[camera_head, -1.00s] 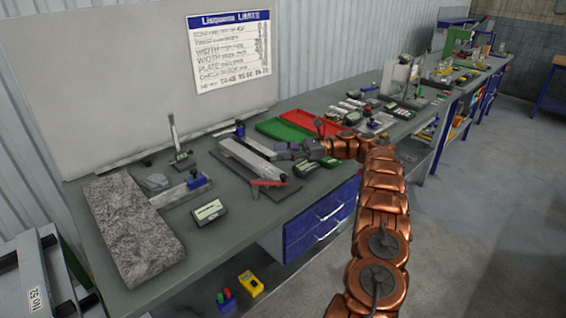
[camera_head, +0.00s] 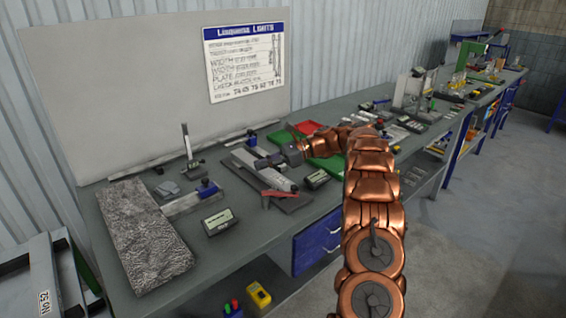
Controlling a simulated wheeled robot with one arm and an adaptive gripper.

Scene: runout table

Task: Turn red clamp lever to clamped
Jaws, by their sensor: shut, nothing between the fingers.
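The red clamp lever (camera_head: 279,193) is at the front end of a long grey metal fixture (camera_head: 240,160) on the bench. It lies roughly crosswise over the fixture's near end. My gripper (camera_head: 262,163) is shut and empty, above the middle of the fixture, a little behind and left of the lever. It appears apart from the lever. My copper-coloured arm reaches in from the right. Fine detail of the fingertips is too small to tell.
A digital readout box (camera_head: 218,222), a blue-knobbed gauge block (camera_head: 190,198) and a granite slab (camera_head: 140,240) lie left. A height stand (camera_head: 189,150) stands behind. Green and red trays (camera_head: 305,128) lie behind my arm. A small box (camera_head: 317,179) is right of the fixture.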

